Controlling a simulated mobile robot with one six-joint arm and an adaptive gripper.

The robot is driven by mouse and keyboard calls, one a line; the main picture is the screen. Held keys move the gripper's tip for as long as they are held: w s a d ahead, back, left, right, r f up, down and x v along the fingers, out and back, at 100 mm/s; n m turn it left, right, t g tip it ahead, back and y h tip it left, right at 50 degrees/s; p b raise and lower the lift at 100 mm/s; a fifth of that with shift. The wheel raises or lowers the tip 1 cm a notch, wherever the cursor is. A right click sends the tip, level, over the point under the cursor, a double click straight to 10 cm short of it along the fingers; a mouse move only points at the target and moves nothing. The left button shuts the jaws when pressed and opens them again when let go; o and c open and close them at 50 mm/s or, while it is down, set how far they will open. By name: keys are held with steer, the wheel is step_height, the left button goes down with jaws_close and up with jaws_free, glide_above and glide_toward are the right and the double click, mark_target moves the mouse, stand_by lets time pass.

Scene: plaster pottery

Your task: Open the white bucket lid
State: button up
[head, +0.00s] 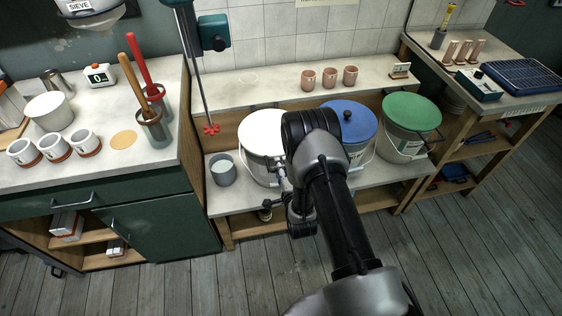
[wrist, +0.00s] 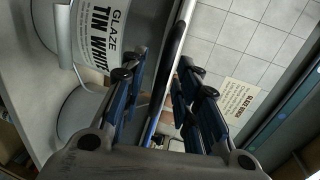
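The white bucket (head: 258,170) stands on the low shelf in the head view, with its round white lid (head: 260,130) lying flat on top. My gripper (head: 281,182) is at the bucket's front right side, partly hidden by my arm. In the wrist view the bucket's label (wrist: 97,38) reads "GLAZE TIN WHITE". My gripper's fingers (wrist: 160,60) are apart there, and a pale strip, apparently the lid's edge, runs between them with a dark band beside it. I cannot tell whether either finger touches the lid.
A blue-lidded bucket (head: 361,122) stands close on the right, partly behind my arm, then a green-lidded bucket (head: 411,112). A grey pot (head: 222,170) is left of the white bucket. Several clay cups (head: 329,78) stand on the ledge behind. The floor in front is clear.

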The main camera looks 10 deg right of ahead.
steer(key=shift+c, duration=0.6)
jaws_close()
